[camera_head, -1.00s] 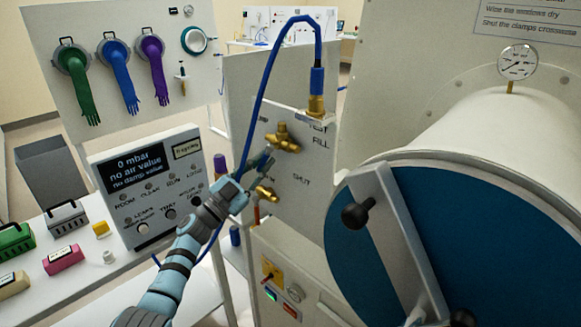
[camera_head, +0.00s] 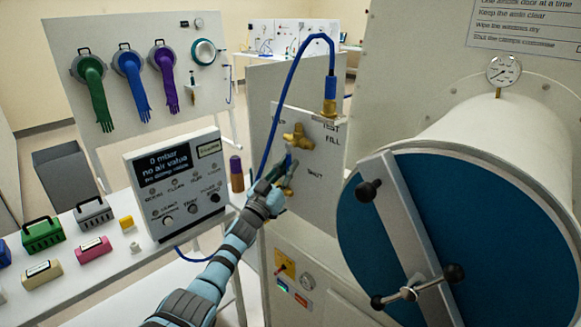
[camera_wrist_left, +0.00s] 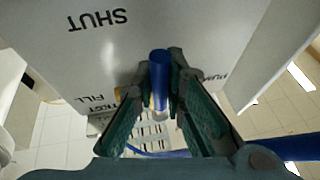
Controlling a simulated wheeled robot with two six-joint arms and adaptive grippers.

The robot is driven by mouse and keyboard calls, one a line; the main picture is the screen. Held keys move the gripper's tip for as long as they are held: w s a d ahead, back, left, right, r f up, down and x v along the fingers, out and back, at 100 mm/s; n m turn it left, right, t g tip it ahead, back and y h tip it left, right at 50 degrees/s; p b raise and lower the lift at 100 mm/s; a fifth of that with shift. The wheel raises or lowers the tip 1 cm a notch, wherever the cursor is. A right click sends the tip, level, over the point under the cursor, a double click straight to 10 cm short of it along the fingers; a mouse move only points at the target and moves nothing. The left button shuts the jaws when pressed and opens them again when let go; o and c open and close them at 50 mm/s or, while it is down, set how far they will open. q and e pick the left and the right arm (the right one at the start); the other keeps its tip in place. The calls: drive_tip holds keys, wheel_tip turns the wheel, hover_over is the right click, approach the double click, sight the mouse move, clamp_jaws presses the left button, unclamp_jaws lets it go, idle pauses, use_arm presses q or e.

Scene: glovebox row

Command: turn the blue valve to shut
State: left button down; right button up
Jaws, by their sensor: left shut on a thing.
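The blue valve is a brass body (camera_head: 298,137) on a pale upright panel, with a blue lever. The lever (camera_wrist_left: 160,68) shows in the left wrist view as a blue bar between my fingertips. My left gripper (camera_head: 281,168) is shut on it, just below and left of the brass body in the head view. The fingers hide most of the lever there, and it seems to point downward. The word SHUT (camera_head: 315,175) is printed below and right of the valve, with FILL (camera_head: 333,142) to its right. My right gripper is not in view.
A blue hose (camera_head: 284,80) arches from a brass fitting above the valve. The readout box (camera_head: 180,185) stands left of my arm. A large blue round door (camera_head: 465,230) with a clamp bar is at right.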

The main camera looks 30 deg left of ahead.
use_arm(q)
drive_tip(key=shift+f, duration=0.15)
drive_tip(key=c, duration=1.6)
unclamp_jaws()
drive_tip(key=shift+c, duration=0.2)
drive_tip(key=v, duration=1.2)
drive_tip(key=shift+d, duration=0.1)
